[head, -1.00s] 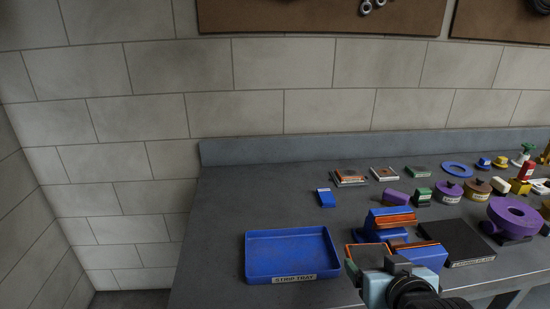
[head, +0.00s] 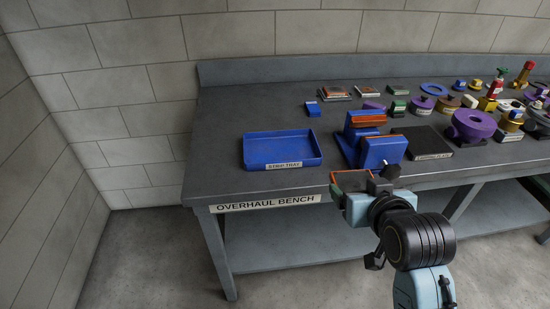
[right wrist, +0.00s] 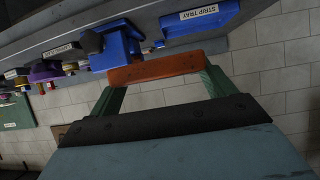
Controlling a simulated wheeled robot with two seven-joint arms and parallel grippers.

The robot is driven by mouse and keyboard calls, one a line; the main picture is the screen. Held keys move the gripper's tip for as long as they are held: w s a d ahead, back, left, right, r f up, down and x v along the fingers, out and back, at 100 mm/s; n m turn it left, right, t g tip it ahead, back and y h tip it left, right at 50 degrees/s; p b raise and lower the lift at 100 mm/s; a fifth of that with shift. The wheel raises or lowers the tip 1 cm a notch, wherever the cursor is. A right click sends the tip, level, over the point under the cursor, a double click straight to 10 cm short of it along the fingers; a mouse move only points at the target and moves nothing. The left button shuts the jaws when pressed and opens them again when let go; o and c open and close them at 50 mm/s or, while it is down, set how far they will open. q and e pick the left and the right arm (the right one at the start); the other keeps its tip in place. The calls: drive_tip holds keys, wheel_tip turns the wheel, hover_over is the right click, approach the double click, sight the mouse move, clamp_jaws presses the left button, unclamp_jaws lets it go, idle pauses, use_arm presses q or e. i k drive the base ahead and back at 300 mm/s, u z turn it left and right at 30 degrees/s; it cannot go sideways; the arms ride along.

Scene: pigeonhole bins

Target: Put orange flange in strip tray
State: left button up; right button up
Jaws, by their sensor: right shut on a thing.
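My right gripper (head: 350,182) is shut on an orange flange, held off the front edge of the bench. In the right wrist view the flange (right wrist: 155,68) shows edge-on as an orange bar between the green fingers of the gripper (right wrist: 155,80). The strip tray (head: 262,165) is a shallow blue tray with a name label, near the bench's front left. It looks empty and lies up and left of the gripper in the head view. Part of the tray also shows in the right wrist view (right wrist: 215,28). My left gripper is out of view.
Blue blocks with orange parts (head: 383,153) stand right of the tray, with a dark labelled plate (head: 425,140) beside them. A small blue block (head: 313,109) sits behind the tray. Purple rings and several coloured parts fill the right side.

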sight(291, 156)
drive_tip(key=u, duration=0.75)
drive_tip(key=i, duration=0.6)
drive_tip(key=z, duration=0.75)
